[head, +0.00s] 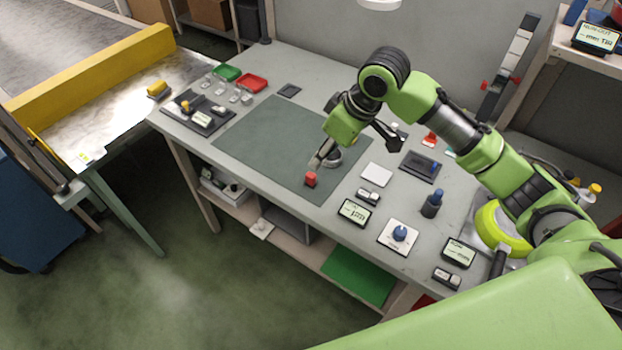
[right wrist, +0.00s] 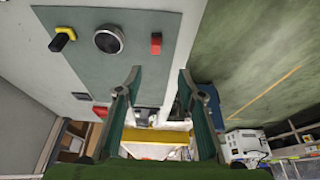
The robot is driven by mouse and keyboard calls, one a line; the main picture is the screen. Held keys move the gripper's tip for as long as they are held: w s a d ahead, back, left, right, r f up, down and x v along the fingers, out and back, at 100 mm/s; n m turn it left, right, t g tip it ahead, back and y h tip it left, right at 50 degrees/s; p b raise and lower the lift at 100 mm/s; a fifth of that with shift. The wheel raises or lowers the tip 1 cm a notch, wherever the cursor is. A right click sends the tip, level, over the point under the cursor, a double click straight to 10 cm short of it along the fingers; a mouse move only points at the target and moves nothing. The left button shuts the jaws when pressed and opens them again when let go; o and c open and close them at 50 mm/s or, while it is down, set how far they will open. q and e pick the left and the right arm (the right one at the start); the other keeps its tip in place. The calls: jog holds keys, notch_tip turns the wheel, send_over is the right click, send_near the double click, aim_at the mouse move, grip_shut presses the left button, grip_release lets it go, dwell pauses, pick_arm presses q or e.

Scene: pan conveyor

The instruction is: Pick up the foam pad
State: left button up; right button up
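Two flat square items could be the foam pad, and I cannot tell for sure which it is. A small dark grey pad (head: 289,90) lies behind the mat, near the red tray. A pale, thin square pad (head: 376,174) lies to the right of the mat. My right gripper (right wrist: 159,72) is open and empty, above the mat. In the head view its arm comes in from the right and reaches over the table. It is apart from both pads. My left gripper is not in view.
The green mat (head: 262,140) bears a red block (head: 311,181) and a round metal piece (right wrist: 108,40), close to my right gripper. A red tray (head: 252,83) and a green tray (head: 227,72) stand at the back left. A blue-knobbed plate (head: 399,237) stands at the front right.

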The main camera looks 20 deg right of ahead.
aim_at(312, 175)
jog(key=x, duration=0.8)
jog(key=shift+w+d+p, duration=0.15)
jog(key=shift+w+p, duration=0.05)
jog(key=shift+p, duration=0.2)
jog(key=f, duration=0.2)
jog(key=w+f+p, duration=0.1)
jog(key=f, duration=0.1)
jog(key=shift+f, duration=0.2)
jog(key=shift+w+f, duration=0.2)
jog(key=shift+f, duration=0.2)
grip_shut()
